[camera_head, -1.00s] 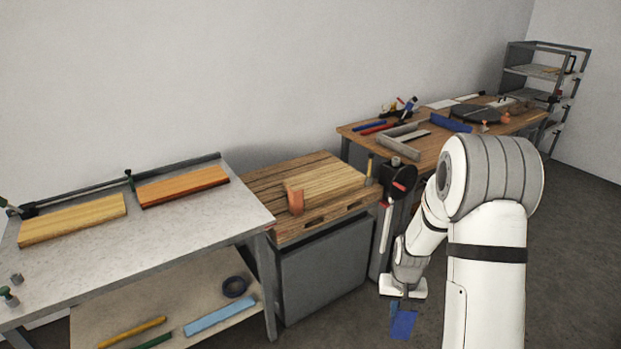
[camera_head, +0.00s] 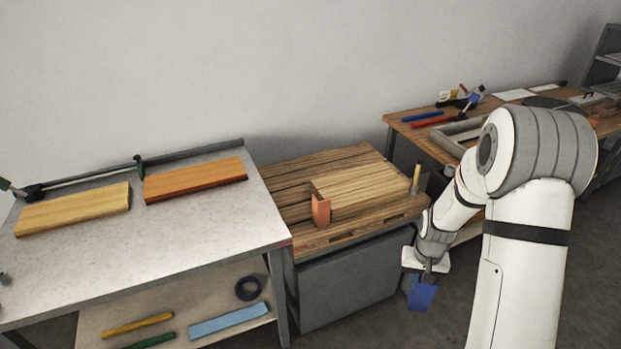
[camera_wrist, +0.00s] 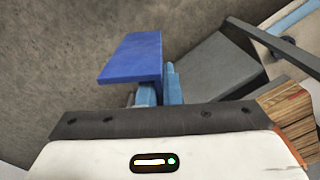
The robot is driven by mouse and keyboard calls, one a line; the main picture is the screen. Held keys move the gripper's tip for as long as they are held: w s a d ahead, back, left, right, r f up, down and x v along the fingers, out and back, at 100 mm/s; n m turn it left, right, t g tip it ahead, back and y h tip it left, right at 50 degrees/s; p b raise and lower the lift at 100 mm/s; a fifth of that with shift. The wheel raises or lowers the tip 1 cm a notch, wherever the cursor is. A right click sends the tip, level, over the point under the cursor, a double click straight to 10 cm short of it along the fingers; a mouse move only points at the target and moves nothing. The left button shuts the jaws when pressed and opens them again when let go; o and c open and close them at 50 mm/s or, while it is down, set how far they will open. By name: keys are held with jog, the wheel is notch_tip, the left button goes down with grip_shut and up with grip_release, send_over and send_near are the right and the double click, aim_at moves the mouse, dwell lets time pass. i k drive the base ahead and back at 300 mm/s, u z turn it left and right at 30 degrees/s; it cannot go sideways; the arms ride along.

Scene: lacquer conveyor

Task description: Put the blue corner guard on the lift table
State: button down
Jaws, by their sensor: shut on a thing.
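The blue corner guard (camera_head: 422,296) hangs below my gripper (camera_head: 428,274), in front of the right end of a low wood-topped unit that looks like the lift table (camera_head: 350,162). In the wrist view the guard (camera_wrist: 132,58) shows a flat blue face and a bent edge. My gripper (camera_wrist: 158,92) is shut on it by its light-blue fingers. The guard is held in the air, apart from the table and lower than its top. An orange corner guard (camera_head: 320,208) stands on that top at the corner of a pale wooden board (camera_head: 363,187).
A grey workbench (camera_head: 190,235) with two boards stands at left; its lower shelf holds a tape roll (camera_head: 248,288) and strips. A tool-covered wooden bench (camera_head: 412,130) stands at back right. A yellow-handled tool (camera_head: 416,178) stands near the unit's right edge.

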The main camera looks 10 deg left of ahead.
aim_at(304, 196)
jog(key=u, duration=0.25)
jog(key=i, duration=0.65)
jog(key=u, duration=0.5)
jog(key=k, duration=0.95)
jog(key=u, duration=0.2)
jog(key=i, duration=0.9)
jog(key=z, duration=0.05)
